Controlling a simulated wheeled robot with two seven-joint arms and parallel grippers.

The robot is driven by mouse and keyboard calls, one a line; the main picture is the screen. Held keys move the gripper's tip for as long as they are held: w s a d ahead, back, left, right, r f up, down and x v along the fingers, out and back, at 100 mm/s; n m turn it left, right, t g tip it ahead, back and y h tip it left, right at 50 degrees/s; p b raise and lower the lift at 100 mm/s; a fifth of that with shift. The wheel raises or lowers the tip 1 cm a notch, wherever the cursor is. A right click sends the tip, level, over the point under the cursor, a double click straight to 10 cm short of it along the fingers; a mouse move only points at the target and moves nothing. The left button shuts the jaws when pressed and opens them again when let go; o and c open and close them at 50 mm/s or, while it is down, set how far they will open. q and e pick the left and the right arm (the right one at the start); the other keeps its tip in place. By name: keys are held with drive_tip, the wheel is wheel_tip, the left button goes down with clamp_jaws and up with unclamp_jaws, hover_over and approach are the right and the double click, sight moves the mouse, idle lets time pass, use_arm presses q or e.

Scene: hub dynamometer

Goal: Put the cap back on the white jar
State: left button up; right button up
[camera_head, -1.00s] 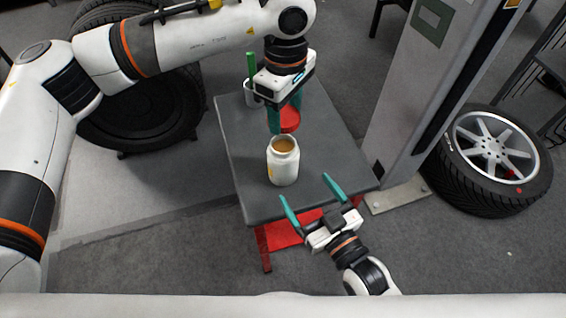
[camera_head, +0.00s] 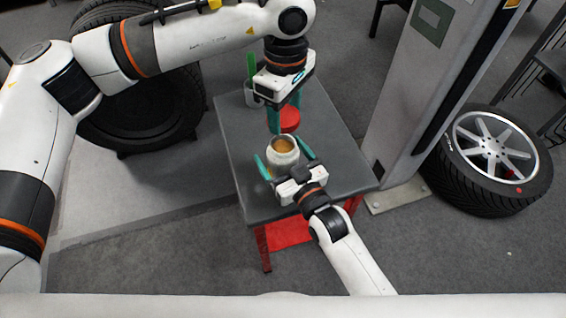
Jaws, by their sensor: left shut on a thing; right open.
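The white jar (camera_head: 283,158) stands upright and uncapped on the grey table, its mouth showing brown contents. My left gripper (camera_head: 285,122) is shut on the red cap (camera_head: 290,119) and holds it above and just behind the jar, apart from it. My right gripper (camera_head: 283,158) is open, with one green finger on each side of the jar. Whether its fingers touch the jar I cannot tell. The lower part of the jar is hidden behind the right gripper.
The grey table (camera_head: 240,165) has free room left and right of the jar. A cup with a green item (camera_head: 251,68) stands at its back left. A grey post (camera_head: 408,95) rises right of the table. Tyres lie at left (camera_head: 140,118) and right (camera_head: 492,180).

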drive_tip(key=c, duration=1.5)
use_arm(q)
hover_over(285, 150)
drive_tip(key=shift+f, duration=2.5)
drive_tip(key=shift+f, duration=0.9)
drive_tip(key=shift+f, duration=0.55)
